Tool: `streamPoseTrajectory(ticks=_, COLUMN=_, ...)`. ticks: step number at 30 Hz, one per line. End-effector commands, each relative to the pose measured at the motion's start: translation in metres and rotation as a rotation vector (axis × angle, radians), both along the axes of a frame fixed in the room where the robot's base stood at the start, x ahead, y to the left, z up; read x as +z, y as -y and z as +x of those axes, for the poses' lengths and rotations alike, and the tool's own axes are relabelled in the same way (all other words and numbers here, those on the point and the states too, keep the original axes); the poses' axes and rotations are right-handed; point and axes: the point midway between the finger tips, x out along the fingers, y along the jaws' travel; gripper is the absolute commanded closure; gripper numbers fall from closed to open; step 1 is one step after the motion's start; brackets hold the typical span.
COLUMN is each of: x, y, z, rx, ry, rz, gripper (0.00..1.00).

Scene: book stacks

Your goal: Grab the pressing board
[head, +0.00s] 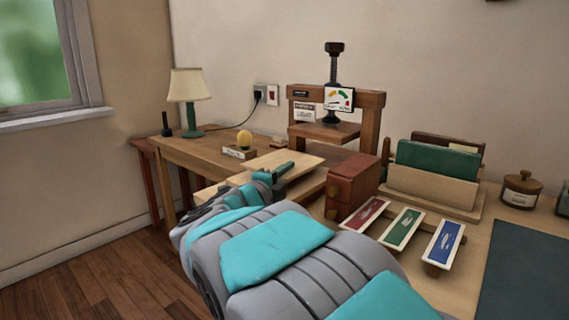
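A pale, flat wooden board (262,163), which looks like the pressing board, shows in the head view just beyond the end of my arm, left of the red-brown wooden box. A second pale wooden surface (308,186) shows below it, by the box. My gripper (284,170) is at the board's near edge and overlaps it in the picture. My own arm hides most of the gripper, so I cannot tell whether its fingers touch the board or are open or shut.
A wooden screw press (370,120) stands behind the red-brown box (352,172). Books in a rack (430,198), three coloured strips (403,229) and a dark mat (525,275) lie right.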

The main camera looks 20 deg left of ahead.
Motion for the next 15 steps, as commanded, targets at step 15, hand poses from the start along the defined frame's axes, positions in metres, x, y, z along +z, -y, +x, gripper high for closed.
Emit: streamPoseTrajectory(ticks=15, x=-0.0003, y=-0.0001, z=-0.0003, rx=0.001, ry=-0.001, rz=0.000, gripper=1.00)
